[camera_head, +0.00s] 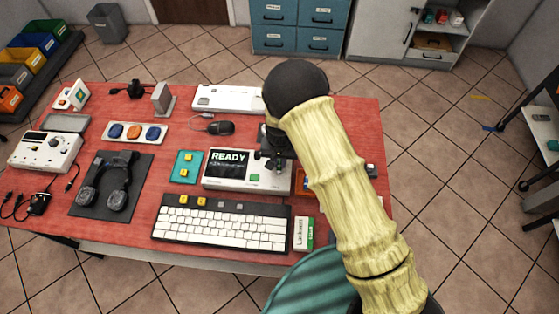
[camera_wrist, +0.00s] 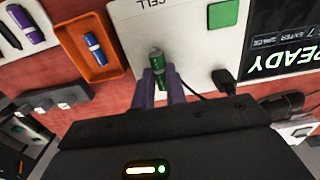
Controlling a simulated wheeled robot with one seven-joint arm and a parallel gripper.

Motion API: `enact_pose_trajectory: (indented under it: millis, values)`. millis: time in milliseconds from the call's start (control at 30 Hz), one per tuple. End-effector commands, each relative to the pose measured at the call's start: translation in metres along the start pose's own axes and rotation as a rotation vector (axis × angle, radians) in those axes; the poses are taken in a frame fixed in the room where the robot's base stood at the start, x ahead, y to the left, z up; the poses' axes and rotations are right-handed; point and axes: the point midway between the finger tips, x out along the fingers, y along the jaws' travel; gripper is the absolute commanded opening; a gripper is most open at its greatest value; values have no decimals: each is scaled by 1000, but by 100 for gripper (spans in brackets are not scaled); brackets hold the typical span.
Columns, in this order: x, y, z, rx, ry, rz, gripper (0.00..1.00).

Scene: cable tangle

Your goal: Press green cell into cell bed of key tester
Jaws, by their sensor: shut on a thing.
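The key tester (camera_head: 225,184) is a white box on the red table, with a lit READY screen (camera_head: 228,158) and a green square button (camera_head: 255,178). It also shows in the wrist view (camera_wrist: 190,40), with CELL printed at the top edge. My gripper (camera_wrist: 160,78) is shut on the green cell (camera_wrist: 158,82), which sits between its two purple fingers at the tester's edge. The cell's far end overlaps the white casing. I cannot tell whether the cell touches the casing, and the cell bed is not clearly visible. In the head view my arm partly hides the tester's right side.
An orange tray (camera_wrist: 88,63) beside the tester holds a blue cell (camera_wrist: 95,46). A black plug (camera_wrist: 224,82) with a cable is close to my gripper. A keyboard (camera_head: 222,222) lies in front of the tester, and a teal pad (camera_head: 186,167) lies left of it.

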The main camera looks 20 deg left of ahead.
Motion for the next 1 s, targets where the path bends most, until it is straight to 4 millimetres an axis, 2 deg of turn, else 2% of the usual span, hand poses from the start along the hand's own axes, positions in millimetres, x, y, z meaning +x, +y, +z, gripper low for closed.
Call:
enact_pose_trajectory:
  millis: [1000]
  values:
    - [6, 0, 0, 0, 0, 0, 3]
